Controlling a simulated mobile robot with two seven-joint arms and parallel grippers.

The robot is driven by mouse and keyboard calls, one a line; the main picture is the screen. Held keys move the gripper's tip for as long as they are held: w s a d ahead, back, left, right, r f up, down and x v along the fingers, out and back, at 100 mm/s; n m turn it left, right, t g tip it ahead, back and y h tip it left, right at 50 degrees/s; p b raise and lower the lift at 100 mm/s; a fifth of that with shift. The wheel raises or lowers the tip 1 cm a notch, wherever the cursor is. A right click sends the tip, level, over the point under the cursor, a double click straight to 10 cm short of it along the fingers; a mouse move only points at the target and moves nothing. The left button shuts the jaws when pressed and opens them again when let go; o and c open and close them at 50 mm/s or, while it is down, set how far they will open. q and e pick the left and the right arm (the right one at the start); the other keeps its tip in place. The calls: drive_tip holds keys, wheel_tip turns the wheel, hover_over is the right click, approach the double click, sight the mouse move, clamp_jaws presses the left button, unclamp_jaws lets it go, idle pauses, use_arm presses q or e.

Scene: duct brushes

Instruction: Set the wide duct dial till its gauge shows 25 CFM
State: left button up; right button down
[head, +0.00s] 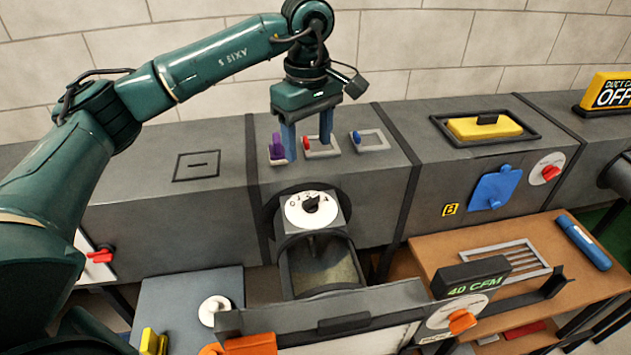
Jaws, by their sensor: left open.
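The gauge (472,277) is a dark box with green digits that read 40 CFM. Right below it is a white dial (440,317) with an orange knob (463,321), on the front right of the nearest duct. Which dial is the wide duct's I cannot read from a label, but this one sits by the CFM gauge. My left gripper (307,140) is open, with blue fingers pointing down over the top of the middle duct, well behind and left of the dial. Its fingers are around or in front of a small framed red switch. My right gripper is not in view.
A purple switch (278,148) and another framed switch (370,140) flank the gripper. A black-knobbed dial (312,208) stands above an open duct mouth (322,268). A wooden table (440,245) holds a grille (495,262) and a blue tube (583,243).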

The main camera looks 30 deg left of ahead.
sight(311, 203)
use_arm(q)
wheel_tip(311, 203, down, 12)
drive_tip(key=shift+s+f+p, duration=0.1)
drive_tip(key=shift+f+p, duration=0.05)
drive_tip(key=shift+p, duration=0.85)
drive_tip(key=shift+c, duration=0.3)
drive_tip(key=c, duration=0.9)
